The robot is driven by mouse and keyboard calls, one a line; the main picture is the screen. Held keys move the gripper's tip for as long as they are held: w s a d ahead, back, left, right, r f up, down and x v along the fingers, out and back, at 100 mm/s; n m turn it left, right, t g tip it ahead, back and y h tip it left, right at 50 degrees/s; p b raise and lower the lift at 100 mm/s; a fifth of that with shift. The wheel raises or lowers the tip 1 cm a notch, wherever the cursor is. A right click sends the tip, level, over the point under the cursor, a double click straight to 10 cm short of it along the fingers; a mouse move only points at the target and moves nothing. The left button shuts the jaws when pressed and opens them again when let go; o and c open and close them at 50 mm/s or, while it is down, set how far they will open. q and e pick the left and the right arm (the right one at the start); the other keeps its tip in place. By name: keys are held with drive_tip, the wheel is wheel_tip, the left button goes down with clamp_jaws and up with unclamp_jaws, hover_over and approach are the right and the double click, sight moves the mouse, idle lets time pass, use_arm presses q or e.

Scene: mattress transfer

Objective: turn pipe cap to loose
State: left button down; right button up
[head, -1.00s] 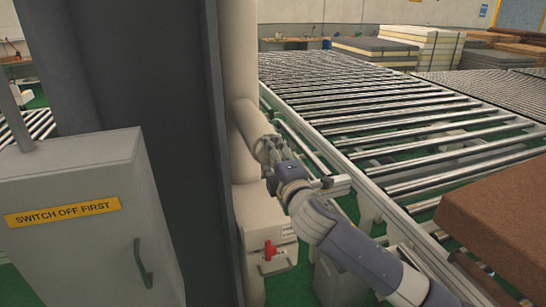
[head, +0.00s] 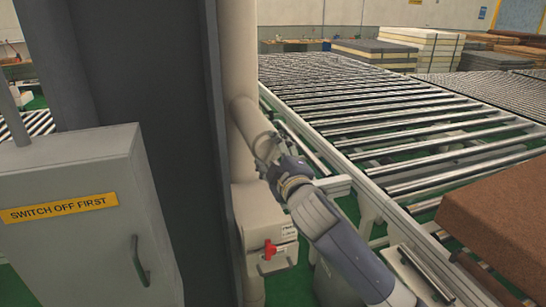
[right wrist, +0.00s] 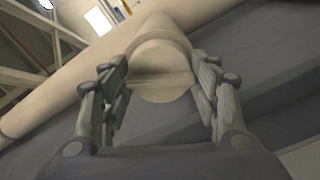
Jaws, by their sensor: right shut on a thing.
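The pipe cap (right wrist: 160,82) is a cream round end piece on a short side branch of the cream pipe (head: 237,45). In the right wrist view it sits between the two fingers of my right gripper (right wrist: 160,90), which press on its sides. In the head view my right gripper (head: 268,152) is at the end of the branch (head: 249,122), and its fingers and hand hide most of the cap. My left gripper is not in view.
A grey cabinet (head: 85,225) labelled "SWITCH OFF FIRST" and a dark column (head: 165,130) stand left of the pipe. A box with a red handle (head: 270,248) is below my gripper. A roller conveyor (head: 390,110) and a brown mattress (head: 500,225) are at right.

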drive_tip(key=m, duration=0.3)
drive_tip(key=shift+m, duration=0.4)
drive_tip(key=m, duration=0.2)
drive_tip(key=shift+m, duration=0.4)
drive_tip(key=m, duration=0.6)
drive_tip(key=shift+r, duration=0.1)
drive_tip(key=o, duration=1.1)
drive_tip(key=shift+s, duration=0.15)
drive_tip(key=v, duration=1.1)
drive_tip(key=shift+s+d, duration=0.15)
drive_tip(key=shift+s, duration=0.2)
